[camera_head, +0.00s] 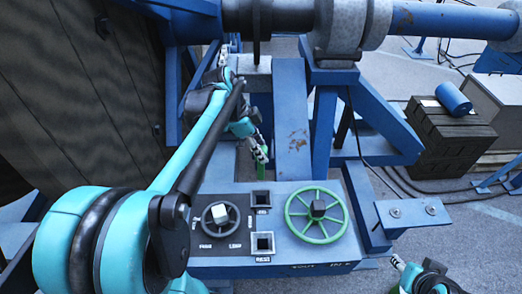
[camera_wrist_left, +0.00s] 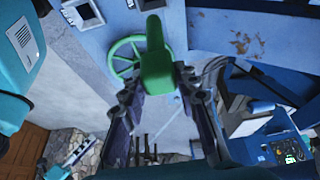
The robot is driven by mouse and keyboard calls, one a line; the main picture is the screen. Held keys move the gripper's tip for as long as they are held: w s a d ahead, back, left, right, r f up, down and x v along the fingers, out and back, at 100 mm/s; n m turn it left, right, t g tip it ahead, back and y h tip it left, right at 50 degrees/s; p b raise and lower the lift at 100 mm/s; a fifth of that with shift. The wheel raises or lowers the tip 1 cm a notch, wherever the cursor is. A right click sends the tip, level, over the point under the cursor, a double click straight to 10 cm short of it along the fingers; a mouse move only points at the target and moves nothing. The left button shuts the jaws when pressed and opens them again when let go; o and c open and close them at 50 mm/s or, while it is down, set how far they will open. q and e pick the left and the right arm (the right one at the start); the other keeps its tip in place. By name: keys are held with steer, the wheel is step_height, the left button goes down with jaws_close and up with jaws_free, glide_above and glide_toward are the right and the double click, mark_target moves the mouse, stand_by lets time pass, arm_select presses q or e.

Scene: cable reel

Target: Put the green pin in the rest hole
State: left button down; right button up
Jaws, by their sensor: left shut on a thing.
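The green pin (camera_wrist_left: 155,62) is held between the fingers of my left gripper (camera_wrist_left: 158,88), filling the middle of the left wrist view. In the head view the pin (camera_head: 261,168) shows small below my left gripper (camera_head: 257,145), behind the control panel. The rest hole (camera_head: 262,242) is a square socket at the panel's front, with a REST label below it; it looks dark and empty. Another square hole (camera_head: 261,198) lies farther back. My right gripper (camera_head: 412,276) is partly visible at the bottom right, clear of the panel; its jaw state is unclear.
A green handwheel (camera_head: 317,216) stands right of the holes, a dark knob wheel (camera_head: 221,218) left. Blue frame beams (camera_head: 292,115) rise behind the panel. A dark crate stack (camera_head: 447,135) stands at far right.

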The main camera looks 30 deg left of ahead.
arm_select(q)
steer(key=shift+r+p, duration=2.4)
steer(key=shift+r, duration=1)
arm_select(e)
step_height(320, 180, up, 5)
steer(key=shift+r, duration=0.1)
arm_select(q)
steer(key=shift+f, duration=0.15)
